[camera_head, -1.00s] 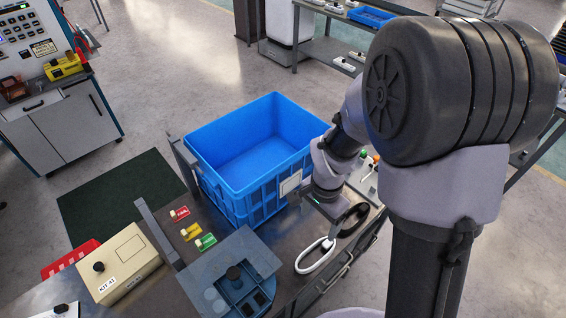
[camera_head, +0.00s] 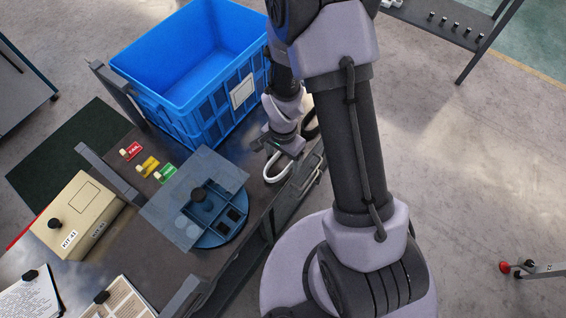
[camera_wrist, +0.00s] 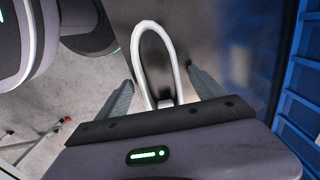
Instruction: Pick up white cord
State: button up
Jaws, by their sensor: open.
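The white cord (camera_head: 276,180) is a loop lying at the front edge of the dark table, right of the grey-blue lidded tray. Part of it is hidden by my gripper (camera_head: 280,146) in the head view. In the wrist view the white cord (camera_wrist: 137,55) forms an upright arch, and its lower end runs between my gripper's (camera_wrist: 160,88) two spread fingers. The gripper is open. I cannot tell whether a finger touches the cord.
A large blue crate (camera_head: 185,97) stands behind on the left. Red, yellow and green tags (camera_head: 148,166) and a beige box (camera_head: 78,213) lie left.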

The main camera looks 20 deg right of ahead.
jog(key=shift+r, duration=0.15)
jog(key=shift+c, duration=1.1)
jog(key=c, duration=1.4)
jog(key=shift+r, duration=0.1)
